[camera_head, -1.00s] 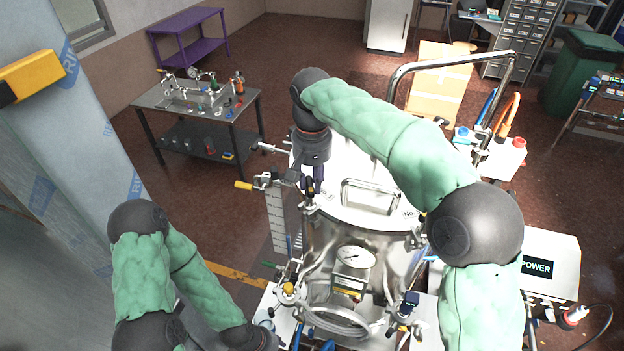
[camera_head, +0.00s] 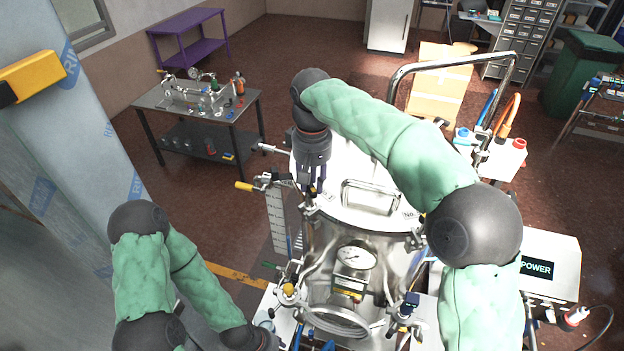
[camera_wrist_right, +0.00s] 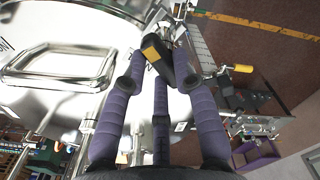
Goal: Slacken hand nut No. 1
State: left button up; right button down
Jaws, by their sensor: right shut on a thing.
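The steel vessel has a shiny round lid (camera_head: 375,207) with a bar handle (camera_head: 370,196); it also fills the left of the right wrist view (camera_wrist_right: 35,100). My right gripper (camera_head: 313,186) points down at the lid's left rim. In the right wrist view its purple-grey fingers (camera_wrist_right: 160,75) close around a dark piece with a yellow patch (camera_wrist_right: 154,52), seemingly the hand nut, at the rim. The fingers hide part of it, and its number cannot be read. My left arm is at lower left, its gripper outside the picture.
A pressure gauge (camera_head: 355,257), pipes and valves crowd the vessel's front. A yellow-tipped lever (camera_head: 244,186) sticks out left of the rim. A tall steel rail (camera_head: 455,60) rises behind the lid. A white POWER box (camera_head: 545,265) stands at right. Open floor lies left of the vessel.

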aim_at(312, 183)
jog(key=c, duration=1)
grip_release()
jog(key=shift+f, duration=0.1)
jog(key=shift+o, duration=0.2)
notch_tip(312, 183, up, 12)
